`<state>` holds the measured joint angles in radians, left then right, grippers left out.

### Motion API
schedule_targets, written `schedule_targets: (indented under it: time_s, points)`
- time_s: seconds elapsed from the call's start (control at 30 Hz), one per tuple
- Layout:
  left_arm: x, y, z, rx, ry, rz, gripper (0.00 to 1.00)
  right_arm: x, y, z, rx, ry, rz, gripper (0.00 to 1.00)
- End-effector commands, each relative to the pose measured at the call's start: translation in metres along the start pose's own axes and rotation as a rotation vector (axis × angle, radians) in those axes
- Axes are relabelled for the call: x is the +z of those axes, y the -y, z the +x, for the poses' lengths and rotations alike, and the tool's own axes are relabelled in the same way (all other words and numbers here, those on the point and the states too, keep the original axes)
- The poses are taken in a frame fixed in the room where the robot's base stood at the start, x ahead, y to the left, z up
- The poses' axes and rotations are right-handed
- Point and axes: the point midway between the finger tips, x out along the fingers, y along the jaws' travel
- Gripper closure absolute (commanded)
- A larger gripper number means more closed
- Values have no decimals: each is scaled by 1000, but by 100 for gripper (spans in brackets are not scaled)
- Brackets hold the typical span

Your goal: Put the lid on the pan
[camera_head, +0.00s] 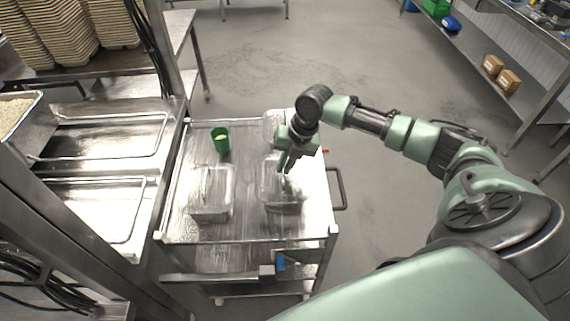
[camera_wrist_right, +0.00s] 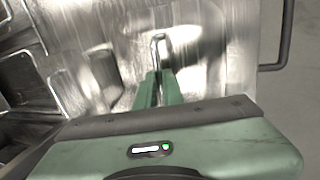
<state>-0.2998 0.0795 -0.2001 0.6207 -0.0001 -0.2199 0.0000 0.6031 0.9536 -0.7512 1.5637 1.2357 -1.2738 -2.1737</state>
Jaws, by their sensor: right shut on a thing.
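My right gripper (camera_head: 285,166) is over the right side of the metal cart, pointing down. In the right wrist view its green fingers (camera_wrist_right: 158,88) are closed on the upright loop handle (camera_wrist_right: 159,42) of a shiny metal lid (camera_wrist_right: 185,62). In the head view a metal pan (camera_head: 283,207) is directly below the gripper. The lid and pan blend together in the glare, so I cannot tell whether they touch. A second metal pan (camera_head: 211,212) stands to the left, with a handle-like loop showing on top. My left gripper is out of view.
A green cup (camera_head: 221,140) stands toward the cart's back. Another shiny metal piece (camera_head: 273,121) lies behind my gripper. A counter (camera_head: 100,145) with a rice pan (camera_head: 36,103) is on the left. The cart's push handle (camera_head: 341,188) sticks out right.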

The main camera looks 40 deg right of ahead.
Motion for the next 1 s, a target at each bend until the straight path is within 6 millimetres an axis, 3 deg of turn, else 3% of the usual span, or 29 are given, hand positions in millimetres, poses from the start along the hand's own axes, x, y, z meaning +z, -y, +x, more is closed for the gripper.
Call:
schedule_targets:
  time_s: [0.03, 0.13, 0.53, 1.0]
  points:
    - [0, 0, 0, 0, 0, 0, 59, 0, 0, 0, 1, 0, 0, 100]
    - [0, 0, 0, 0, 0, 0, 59, 0, 0, 0, 1, 0, 0, 67]
    - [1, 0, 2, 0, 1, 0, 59, 0, 0, -4, 0, 1, 1, 66]
    - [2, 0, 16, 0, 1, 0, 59, 1, 0, -72, 0, 2, 1, 66]
